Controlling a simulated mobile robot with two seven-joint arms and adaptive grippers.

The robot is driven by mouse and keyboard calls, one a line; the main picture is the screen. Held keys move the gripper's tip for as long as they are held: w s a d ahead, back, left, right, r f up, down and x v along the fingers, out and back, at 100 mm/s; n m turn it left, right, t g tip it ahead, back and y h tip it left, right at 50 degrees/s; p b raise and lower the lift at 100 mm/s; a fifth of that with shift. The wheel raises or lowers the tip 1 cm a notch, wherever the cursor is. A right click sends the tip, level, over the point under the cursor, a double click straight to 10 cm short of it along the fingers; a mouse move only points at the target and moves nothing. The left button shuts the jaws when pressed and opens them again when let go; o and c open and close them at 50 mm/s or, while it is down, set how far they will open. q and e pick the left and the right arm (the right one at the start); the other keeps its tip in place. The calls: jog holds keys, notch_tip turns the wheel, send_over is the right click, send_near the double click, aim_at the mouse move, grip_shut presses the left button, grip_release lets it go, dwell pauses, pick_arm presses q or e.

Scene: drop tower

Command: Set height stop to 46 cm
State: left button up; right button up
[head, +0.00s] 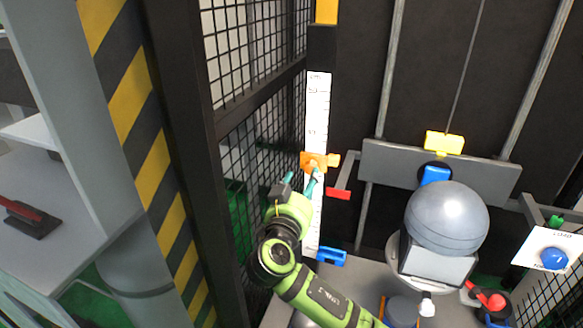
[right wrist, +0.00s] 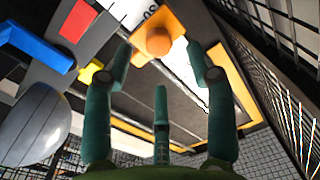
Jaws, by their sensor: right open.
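The orange height stop (head: 313,162) sits on the white vertical scale (head: 317,100); its marks are too small to read the setting. In the right wrist view the stop (right wrist: 177,22) shows as an orange block with a round orange knob (right wrist: 159,42) facing me. Part of a number, seemingly 50, shows on the scale strip there. My right gripper (head: 302,180) is just below and in front of the stop. In the right wrist view its teal fingers (right wrist: 160,66) are spread, with the knob ahead of the gap between the fingertips. No grip on the knob shows. My left gripper is not in view.
A red tab (head: 338,194) and a grey crossbar (head: 385,163) lie right of the scale. A blue block (head: 331,257) is lower on it. A large grey ball (head: 446,217) stands at the right. Black mesh fencing (head: 255,130) closes in on the left.

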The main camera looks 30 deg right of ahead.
aim_at(310, 170)
jog(key=p+x, duration=0.1)
jog(key=x, duration=0.4)
jog(key=shift+d+r+p, duration=0.1)
jog(key=shift+d+p, duration=0.05)
jog(key=shift+p, duration=0.2)
jog(key=shift+w+d, duration=0.3)
jog(key=shift+d, duration=0.1)
grip_shut()
